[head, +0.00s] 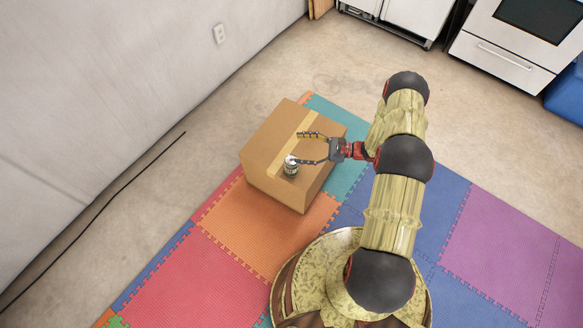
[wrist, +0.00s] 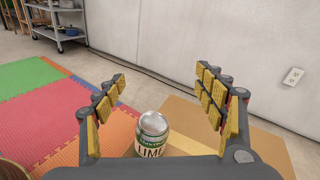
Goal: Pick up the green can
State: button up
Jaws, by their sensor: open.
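The green can (head: 291,166) stands upright on a closed cardboard box (head: 262,158), near the box's front edge in the head view. In the wrist view the can (wrist: 151,136) has a silver top and a white and green label with the letters LIME. My gripper (head: 304,147) is open and reaches over the box from the right. One finger is close beside the can; I cannot tell whether they touch. In the wrist view the can is between my two spread fingers (wrist: 165,82), nearer the left one, with its lower part hidden by the gripper body.
The box stands on coloured foam mats (head: 255,238). A white wall with an outlet (head: 219,33) is at the left, with a black cable (head: 95,218) along the floor. A white oven (head: 515,45) is at the back right. A grey cart (wrist: 58,18) shows in the wrist view.

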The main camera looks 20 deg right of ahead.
aim_at(291, 163)
jog(key=s+f+m+t, duration=0.1)
jog(key=f, duration=0.3)
jog(key=s+d+f+m+t+h, duration=0.1)
jog(key=f+m+t, duration=0.1)
jog(key=f, duration=0.3)
jog(key=s+f+m+t+b, duration=0.1)
jog(key=f+m, duration=0.1)
jog(key=f, duration=0.2)
jog(key=shift+s+d+f+t+h, duration=0.25)
jog(key=shift+d+t+h, duration=0.05)
jog(key=shift+t, duration=0.1)
jog(key=shift+a+f+m, duration=0.1)
jog(key=shift+f+m, duration=0.15)
jog(key=shift+m, duration=0.05)
jog(key=b+x, duration=0.1)
jog(key=x, duration=0.1)
jog(key=b+x, duration=0.1)
jog(key=x, duration=0.2)
jog(key=b+x, duration=0.1)
jog(key=x, duration=0.1)
jog(key=shift+w+r, duration=0.2)
jog(key=shift+w, duration=0.3)
jog(key=c, duration=0.3)
jog(key=c, duration=1.2)
jog(key=shift+c, duration=0.6)
